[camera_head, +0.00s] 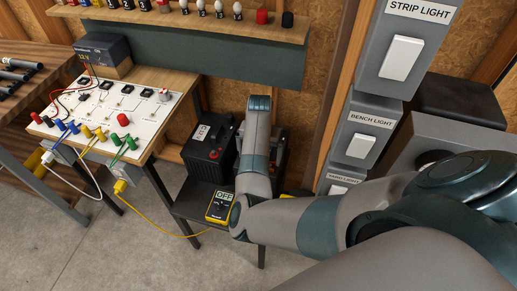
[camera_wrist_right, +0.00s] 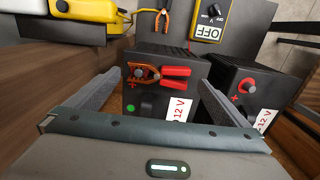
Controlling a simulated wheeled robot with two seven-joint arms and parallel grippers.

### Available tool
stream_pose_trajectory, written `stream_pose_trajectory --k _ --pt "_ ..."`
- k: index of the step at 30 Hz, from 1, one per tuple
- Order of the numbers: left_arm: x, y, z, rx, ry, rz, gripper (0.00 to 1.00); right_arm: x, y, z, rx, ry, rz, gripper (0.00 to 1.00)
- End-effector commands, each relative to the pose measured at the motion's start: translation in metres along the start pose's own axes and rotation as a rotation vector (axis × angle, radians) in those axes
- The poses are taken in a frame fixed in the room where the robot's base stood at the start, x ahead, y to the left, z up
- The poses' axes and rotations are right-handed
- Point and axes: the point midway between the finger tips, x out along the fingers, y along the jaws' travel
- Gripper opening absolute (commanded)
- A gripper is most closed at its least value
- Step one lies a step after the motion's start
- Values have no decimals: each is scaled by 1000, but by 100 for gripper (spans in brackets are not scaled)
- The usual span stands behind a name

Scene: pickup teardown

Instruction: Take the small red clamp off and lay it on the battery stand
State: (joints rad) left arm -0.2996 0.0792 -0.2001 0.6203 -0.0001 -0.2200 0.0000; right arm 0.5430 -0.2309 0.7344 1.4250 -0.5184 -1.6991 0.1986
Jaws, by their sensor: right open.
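The small red clamp (camera_wrist_right: 174,79) has copper-coloured jaws and red handles. It sits on top of a black 12 V battery (camera_wrist_right: 185,52) in the right wrist view, its jaws at a terminal post. My right gripper (camera_wrist_right: 159,84) is open and empty, its fingers spread to either side of the clamp and apart from it. In the head view my right arm hides the gripper and clamp. The dark battery stand (camera_head: 184,208) shows at its front left; its top also shows in the right wrist view (camera_wrist_right: 252,35). My left gripper is out of view.
A second battery (camera_wrist_right: 273,82) stands to the right in the wrist view. A yellow multimeter (camera_wrist_right: 208,20) reading OFF and another copper-jawed clamp (camera_wrist_right: 163,18) lie beyond. Light switches (camera_head: 380,90) line a post near my arm. A wired board (camera_head: 120,110) is left.

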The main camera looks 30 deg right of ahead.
Motion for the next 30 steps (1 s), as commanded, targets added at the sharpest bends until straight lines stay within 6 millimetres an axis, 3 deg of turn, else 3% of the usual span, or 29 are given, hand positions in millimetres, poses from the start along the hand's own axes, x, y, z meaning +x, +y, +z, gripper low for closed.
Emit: stream_pose_trajectory --k 4,10,26,30 --pt "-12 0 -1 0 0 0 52 15 3 0 0 -3 3 100" --pt "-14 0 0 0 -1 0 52 36 2 0 0 -2 1 100" --pt "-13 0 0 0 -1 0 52 39 2 0 1 0 0 100" --pt "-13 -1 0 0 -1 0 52 39 2 0 1 0 0 67"
